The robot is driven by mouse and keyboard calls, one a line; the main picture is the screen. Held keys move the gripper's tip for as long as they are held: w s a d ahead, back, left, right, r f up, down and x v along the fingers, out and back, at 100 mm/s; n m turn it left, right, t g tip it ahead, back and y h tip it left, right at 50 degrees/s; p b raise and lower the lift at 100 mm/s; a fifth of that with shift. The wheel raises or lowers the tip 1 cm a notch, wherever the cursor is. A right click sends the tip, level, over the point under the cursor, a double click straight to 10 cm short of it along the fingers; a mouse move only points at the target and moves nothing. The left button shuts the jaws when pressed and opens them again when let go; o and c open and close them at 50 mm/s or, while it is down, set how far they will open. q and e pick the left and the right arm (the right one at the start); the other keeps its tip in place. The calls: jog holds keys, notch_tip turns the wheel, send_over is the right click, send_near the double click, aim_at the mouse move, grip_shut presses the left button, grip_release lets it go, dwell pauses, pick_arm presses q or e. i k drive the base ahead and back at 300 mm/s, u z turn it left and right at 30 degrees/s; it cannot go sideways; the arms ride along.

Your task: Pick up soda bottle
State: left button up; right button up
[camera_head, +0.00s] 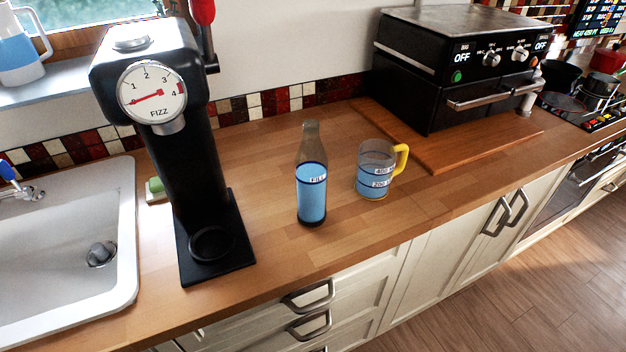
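The soda bottle (311,190) stands upright on the wooden counter, near the middle of the head view. It has a clear grey neck and blue in its lower part, with a small "FILL" label at the top of the blue. Nothing covers it and nothing touches it. Neither of my grippers is in view.
A black soda machine (190,150) with a FIZZ dial stands left of the bottle. A measuring cup (375,170) with a yellow handle stands close on its right. A white sink (60,255) is far left, a black oven (455,65) back right. Counter in front is clear.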

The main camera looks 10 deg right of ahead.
aim_at(311, 162)
jog(key=u, duration=0.4)
jog(key=k, duration=1.1)
jog(key=u, duration=1.1)
jog(key=i, duration=1)
jog(key=z, duration=0.8)
